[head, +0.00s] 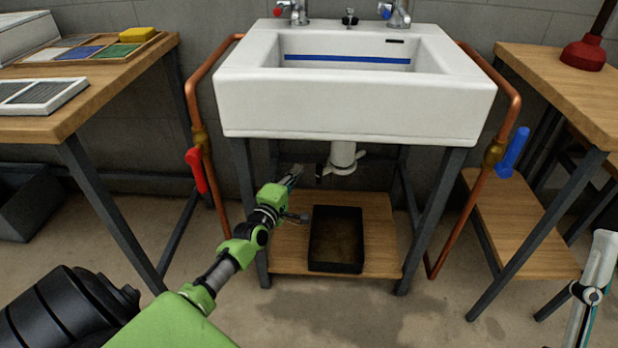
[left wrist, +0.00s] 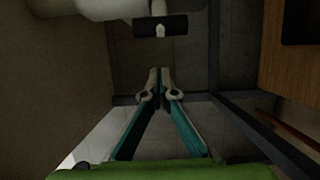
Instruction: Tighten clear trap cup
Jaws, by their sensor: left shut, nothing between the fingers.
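The white trap (head: 343,157) hangs under the white sink (head: 355,108), with a small wing-like piece on its side. A clear cup cannot be made out as a separate part. My left gripper (head: 297,171) is under the sink, left of the trap, its fingers shut and empty. In the left wrist view the shut fingertips (left wrist: 159,70) point at the dark space below a black cylindrical part (left wrist: 160,26) with a pale mark. A pale rounded pipe (left wrist: 95,8) is beside that part. A finger of my right gripper (head: 592,285) shows at the right edge.
A dark tray (head: 335,240) sits on the wooden shelf (head: 285,250) below the sink. Copper pipes with a red valve handle (head: 196,170) and a blue one (head: 513,153) flank it. Wooden benches stand left (head: 100,90) and right (head: 560,85). Sink legs bound the space.

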